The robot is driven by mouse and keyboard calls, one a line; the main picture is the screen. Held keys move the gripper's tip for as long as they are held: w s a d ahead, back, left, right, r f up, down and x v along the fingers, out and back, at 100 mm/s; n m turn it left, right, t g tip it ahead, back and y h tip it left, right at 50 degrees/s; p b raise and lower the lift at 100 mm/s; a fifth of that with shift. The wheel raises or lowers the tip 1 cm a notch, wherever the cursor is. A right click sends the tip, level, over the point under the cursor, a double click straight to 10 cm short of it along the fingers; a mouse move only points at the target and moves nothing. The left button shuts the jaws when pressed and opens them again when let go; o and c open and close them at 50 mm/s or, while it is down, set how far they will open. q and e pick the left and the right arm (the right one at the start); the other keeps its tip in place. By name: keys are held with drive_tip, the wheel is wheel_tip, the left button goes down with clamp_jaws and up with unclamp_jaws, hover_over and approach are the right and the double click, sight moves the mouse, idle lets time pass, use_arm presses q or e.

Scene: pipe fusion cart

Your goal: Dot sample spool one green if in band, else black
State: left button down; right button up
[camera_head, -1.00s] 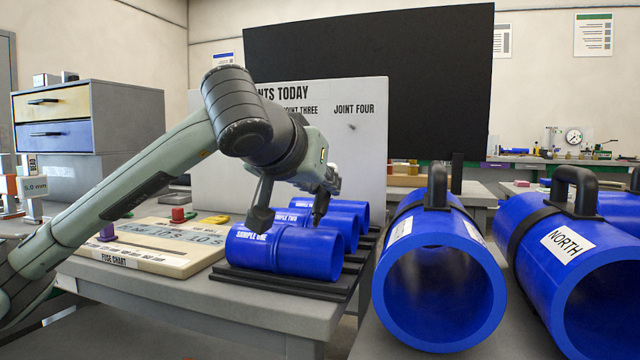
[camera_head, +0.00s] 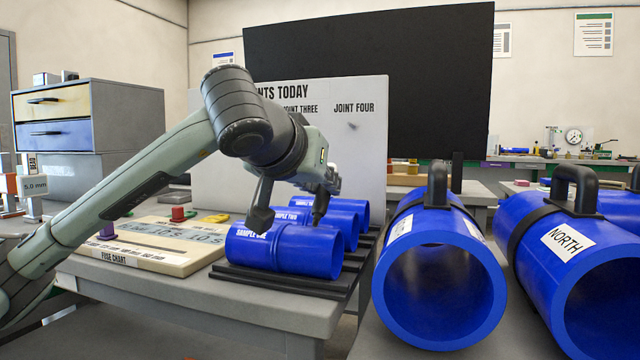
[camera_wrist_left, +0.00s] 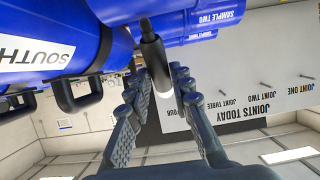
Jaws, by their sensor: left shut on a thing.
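Sample spool one (camera_head: 300,254), a blue ribbed pipe piece with a white label, lies at the front of a black slatted rack (camera_head: 285,285). Sample spools two (camera_head: 344,228) and three (camera_head: 357,207) lie behind it. My left gripper (camera_head: 290,211) is low over the spools, its fingers partly covering them and spool one's label. In the left wrist view my left gripper (camera_wrist_left: 165,105) is shut on a dark marker-like cylinder (camera_wrist_left: 153,55) with a pale section between the fingers. Its far end is close to the blue spools; contact cannot be told. My right gripper is out of view.
A fuse chart board (camera_head: 120,257) with small coloured pieces lies left of the rack. A "Joints Today" board (camera_head: 360,145) stands behind. Large blue pipes with black handles, one labelled North (camera_head: 566,244), stand close on the right. A drawer cabinet (camera_head: 135,120) is at the left.

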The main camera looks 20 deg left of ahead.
sight(320, 199)
use_arm(q)
drive_tip(key=shift+r, duration=0.1)
drive_tip(key=shift+r+p, duration=2.5)
drive_tip(key=shift+r, duration=0.95)
drive_tip(key=shift+f, duration=0.1)
